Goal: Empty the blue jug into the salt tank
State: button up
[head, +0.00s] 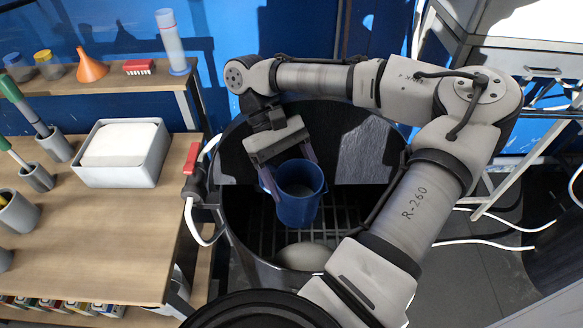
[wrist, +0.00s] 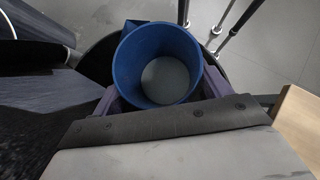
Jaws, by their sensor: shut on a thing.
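The blue jug (head: 298,200) is upright, or nearly so, inside the mouth of the big dark round tank (head: 352,150). My gripper (head: 287,178) is shut on it, with one purple finger on each side. The wrist view looks into the jug (wrist: 130,65) and shows a pale grey round patch at its bottom. I cannot tell whether that is salt or the bare base. My gripper (wrist: 160,95) shows there with its fingers against the jug's sides. Inside the tank a dark grid (head: 340,215) lies below the jug, with a pale mound (head: 303,257) at the near side.
A wooden bench (head: 100,220) stands left of the tank with a white-filled grey bin (head: 120,180) and several grey cups. A red-handled valve (head: 192,160) with a white hose sits at the tank's left rim. A shelf behind holds an orange funnel (head: 91,66).

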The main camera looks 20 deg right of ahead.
aim_at(318, 180)
jog(key=t+y, duration=0.4)
jog(key=shift+n+t, duration=0.3)
jog(key=shift+n, duration=0.1)
jog(key=t+y+b, duration=0.1)
jog(key=b, duration=0.2)
jog(key=shift+s+d+f+t+y, duration=0.15)
jog(key=shift+s+d+t+y, duration=0.1)
jog(key=shift+t+y, duration=0.15)
jog(key=t+y+b, duration=0.1)
jog(key=b, duration=0.2)
jog(key=shift+s+d+n+t+y, duration=0.2)
jog(key=shift+d+n+t+y, duration=0.05)
jog(key=shift+n+t+y, duration=0.15)
jog(key=shift+s+r+t+y, duration=0.1)
jog(key=shift+r+t+y, duration=0.15)
jog(key=shift+t+y, duration=0.05)
jog(key=shift+s+d+r+n+t+y+b, duration=0.3)
jog(key=shift+s+d+t+y+b, duration=0.1)
jog(key=shift+t+y+b, duration=0.5)
jog(key=shift+s+d+r+n+t+y+b, duration=0.15)
jog(key=shift+s+d+r+t+y+b, duration=0.2)
jog(key=shift+t+y+b, duration=0.55)
jog(key=shift+s+d+r+n+t+y+b, duration=0.25)
jog(key=shift+s+d+t+y+b, duration=0.35)
jog(key=shift+y, duration=0.5)
jog(key=shift+w+a, duration=0.1)
jog(key=shift+w, duration=0.05)
dwell(0.6)
